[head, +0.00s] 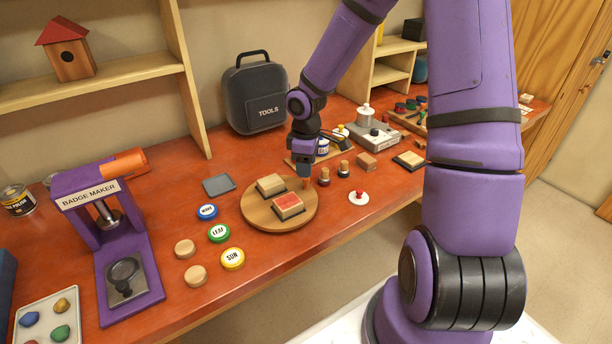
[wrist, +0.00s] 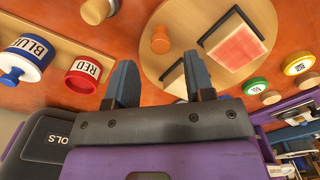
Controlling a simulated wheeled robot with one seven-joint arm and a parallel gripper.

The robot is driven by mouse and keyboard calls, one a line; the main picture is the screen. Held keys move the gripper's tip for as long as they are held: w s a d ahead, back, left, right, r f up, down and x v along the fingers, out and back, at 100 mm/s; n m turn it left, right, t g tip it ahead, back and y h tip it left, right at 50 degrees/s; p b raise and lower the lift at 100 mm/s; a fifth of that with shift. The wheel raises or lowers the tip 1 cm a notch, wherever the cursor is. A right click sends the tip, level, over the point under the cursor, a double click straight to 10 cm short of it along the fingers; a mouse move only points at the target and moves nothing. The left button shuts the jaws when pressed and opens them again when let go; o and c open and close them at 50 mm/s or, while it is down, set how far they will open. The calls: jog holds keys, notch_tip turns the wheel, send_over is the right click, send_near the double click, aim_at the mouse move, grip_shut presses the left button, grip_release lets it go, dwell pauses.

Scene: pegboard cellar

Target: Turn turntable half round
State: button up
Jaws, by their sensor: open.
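The turntable (head: 259,207) is a round wooden disc on the red-brown bench. It carries a tan-topped block (head: 270,185) at its far side and a red-topped block (head: 288,207) nearer. A short wooden peg (head: 308,184) stands near its right rim. My gripper (head: 304,170) is pointed down over that rim, by the peg. In the wrist view my gripper (wrist: 160,75) is open and empty, and the peg (wrist: 160,40) shows between and just beyond its fingertips. The turntable (wrist: 190,18) also shows there, with the red-topped block (wrist: 234,46); the right finger partly hides the other block.
Right of the turntable are small stampers, a red-knobbed white disc (head: 358,198) and a wooden block (head: 366,161). Round badges (head: 219,233) and a badge maker (head: 107,230) stand left. A tool case (head: 254,95) stands behind. Bare bench lies in front.

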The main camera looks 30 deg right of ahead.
jog(key=shift+f, duration=2.1)
grip_shut()
